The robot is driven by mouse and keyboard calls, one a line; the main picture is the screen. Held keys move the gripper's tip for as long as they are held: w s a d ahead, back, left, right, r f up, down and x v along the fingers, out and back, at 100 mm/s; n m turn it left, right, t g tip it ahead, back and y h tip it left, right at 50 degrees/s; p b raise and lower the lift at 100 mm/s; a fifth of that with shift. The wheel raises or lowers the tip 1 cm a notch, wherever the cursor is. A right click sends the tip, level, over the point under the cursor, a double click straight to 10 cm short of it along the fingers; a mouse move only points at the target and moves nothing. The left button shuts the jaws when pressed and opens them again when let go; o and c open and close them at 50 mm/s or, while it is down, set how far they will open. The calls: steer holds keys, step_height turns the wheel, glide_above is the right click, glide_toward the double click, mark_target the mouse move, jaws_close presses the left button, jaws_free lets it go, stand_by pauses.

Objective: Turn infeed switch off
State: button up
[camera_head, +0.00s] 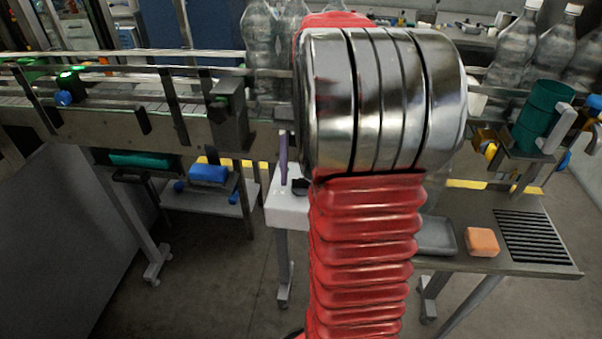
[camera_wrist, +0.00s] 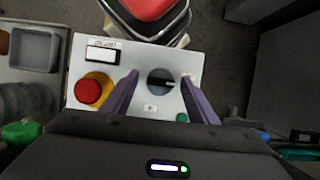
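The rotary switch (camera_wrist: 161,81) is a dark round knob on a pale control box (camera_wrist: 140,58) in the wrist view. A lighter mark on the knob points toward the right. My gripper (camera_wrist: 160,77) is open, with one purple finger on each side of the knob; I cannot tell whether either finger touches it. In the head view the same pale box (camera_head: 287,210) stands below the conveyor, with one purple finger (camera_head: 283,160) at it.
A red mushroom button (camera_wrist: 88,91) on a yellow base sits left of the switch, and a small green button (camera_wrist: 182,118) sits near the right finger. A conveyor (camera_head: 160,112) runs behind. A table at right holds an orange block (camera_head: 482,242) and grey tray (camera_head: 436,236).

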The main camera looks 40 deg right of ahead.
steer(key=shift+w+d+r, duration=0.15)
steer(key=shift+w+r, duration=0.05)
steer(key=shift+r, duration=0.2)
steer(key=v, duration=1.3)
steer(key=shift+f, duration=0.1)
stand_by(0.4)
steer(key=s+a+f+n+t+h, duration=0.1)
steer(key=a+n+t+h, duration=0.1)
steer(key=a, duration=0.6)
steer(key=a+f+n+t+h, duration=0.1)
steer(key=a+n, duration=0.2)
steer(key=a, duration=0.5)
steer(key=s+a+f+n+t, duration=0.2)
steer(key=s+a+f, duration=0.1)
steer(key=a, duration=0.3)
steer(key=s+a+f+n+t, duration=0.3)
steer(key=s+a+f, duration=0.1)
steer(key=a+f, duration=0.2)
steer(key=shift+a+f+h, duration=0.2)
steer(key=shift+a+h, duration=0.1)
